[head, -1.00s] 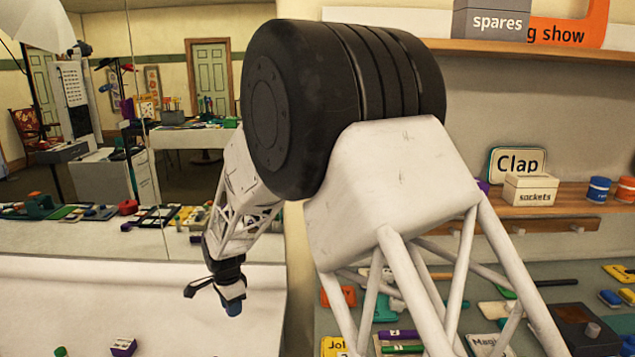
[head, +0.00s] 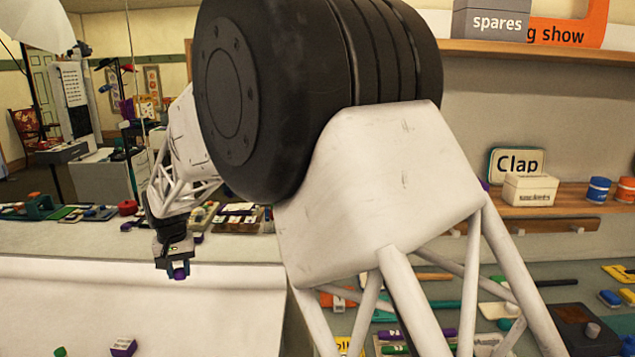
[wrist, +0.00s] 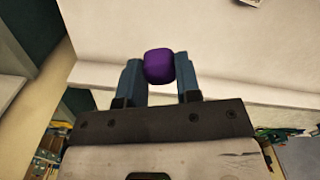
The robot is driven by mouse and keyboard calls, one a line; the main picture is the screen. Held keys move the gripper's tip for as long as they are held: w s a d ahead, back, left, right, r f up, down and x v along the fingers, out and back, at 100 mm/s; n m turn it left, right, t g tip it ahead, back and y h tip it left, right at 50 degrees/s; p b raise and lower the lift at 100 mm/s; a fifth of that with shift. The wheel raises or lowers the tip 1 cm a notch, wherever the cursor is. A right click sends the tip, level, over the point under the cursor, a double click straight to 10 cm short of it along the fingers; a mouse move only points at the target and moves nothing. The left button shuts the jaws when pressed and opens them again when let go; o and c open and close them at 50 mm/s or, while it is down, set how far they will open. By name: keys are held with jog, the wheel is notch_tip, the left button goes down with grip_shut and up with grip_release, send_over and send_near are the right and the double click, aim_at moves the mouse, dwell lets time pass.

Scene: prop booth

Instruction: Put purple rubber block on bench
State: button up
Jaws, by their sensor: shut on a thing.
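The purple rubber block (wrist: 159,66) is a small, rounded cube held between the two blue fingertips of my gripper (wrist: 159,80) in the wrist view. In the head view the block (head: 180,273) shows as a small purple spot at the tip of my gripper (head: 178,269), at left of centre. My gripper is shut on it and hangs in front of the long white surface (head: 140,310). In the wrist view the block is seen against a white surface (wrist: 225,45). I cannot tell the height between them, or surely which surface is the bench.
A purple box marked with a number (head: 123,347) and a green piece (head: 60,352) lie at the lower left. A cluttered grey-green worktop (head: 570,270) is at right, below a shelf with a sockets box (head: 530,189). The white surface's middle is clear.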

jog(key=shift+s+a+r+n, duration=0.3)
jog(key=shift+a+r+n, duration=0.4)
jog(key=shift+r+n, duration=0.25)
jog(key=shift+s+a+r+n, duration=0.25)
jog(key=shift+a+r+n, duration=0.45)
jog(key=shift+r+n, duration=0.25)
jog(key=shift+r, duration=0.1)
jog(key=shift+r, duration=0.2)
notch_tip(320, 180, up, 5)
jog(key=s+a+n, duration=0.3)
jog(key=s+a, duration=0.2)
jog(key=a, duration=0.7)
jog(key=s+a+n, duration=0.4)
jog(key=s+a, duration=0.1)
jog(key=a, duration=0.6)
jog(key=s+a+n, duration=0.3)
jog(key=s+a, duration=0.2)
jog(key=a, duration=0.7)
notch_tip(320, 180, down, 28)
jog(key=shift+s+d+f, duration=0.1)
jog(key=shift+f, duration=0.05)
